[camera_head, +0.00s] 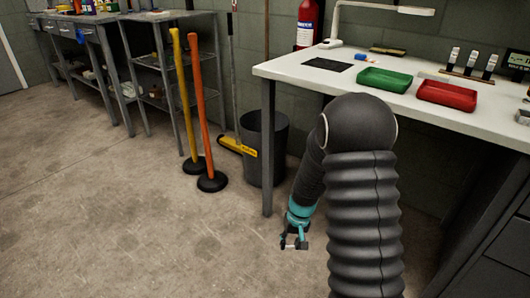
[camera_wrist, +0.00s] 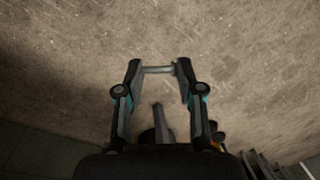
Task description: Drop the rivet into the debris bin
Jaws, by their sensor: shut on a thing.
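My gripper (camera_head: 294,243) hangs low over the concrete floor, in front of the workbench's left leg. In the wrist view its two fingers (camera_wrist: 159,70) are shut on a small grey rivet (camera_wrist: 157,69), which spans crosswise between the fingertips. The rivet is too small to make out clearly in the head view.
The white workbench (camera_head: 290,68) holds a green tray (camera_head: 384,79), a red tray (camera_head: 447,94) and a lamp. Its leg stands between my gripper and the bin. Yellow (camera_head: 184,100) and orange (camera_head: 203,110) posts and a broom stand left of the bin. The floor at left is clear.

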